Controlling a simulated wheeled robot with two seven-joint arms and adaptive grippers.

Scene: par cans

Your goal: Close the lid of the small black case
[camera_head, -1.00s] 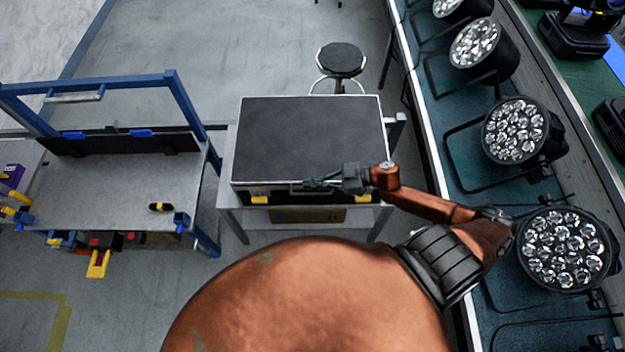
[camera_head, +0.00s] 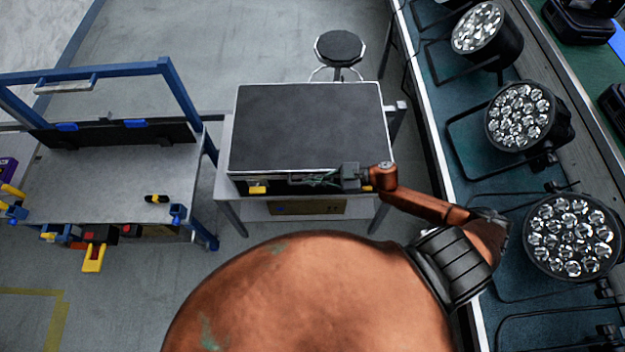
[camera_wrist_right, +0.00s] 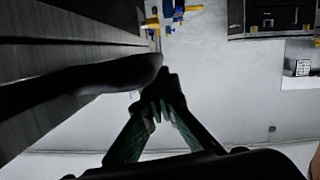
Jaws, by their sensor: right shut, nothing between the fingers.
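The small black case (camera_head: 308,125) stands on a small grey table in the middle of the head view. Its black lid with silver edges lies flat on top, and I see no clear gap under it. A yellow latch (camera_head: 257,187) shows at the front left. My right gripper (camera_head: 305,181) is shut and empty in front of the case's front face, hiding part of the handle and the right latch. In the right wrist view, its closed fingertips (camera_wrist_right: 160,108) are beside a dark curved handle-like part (camera_wrist_right: 95,92); I cannot tell if they touch. My left gripper is not in view.
A workbench (camera_head: 100,190) with a blue frame stands at the left. A round stool (camera_head: 340,46) is behind the case. Several par cans (camera_head: 570,237) stand on the long bench at the right. Grey floor is open between the workbench and the table.

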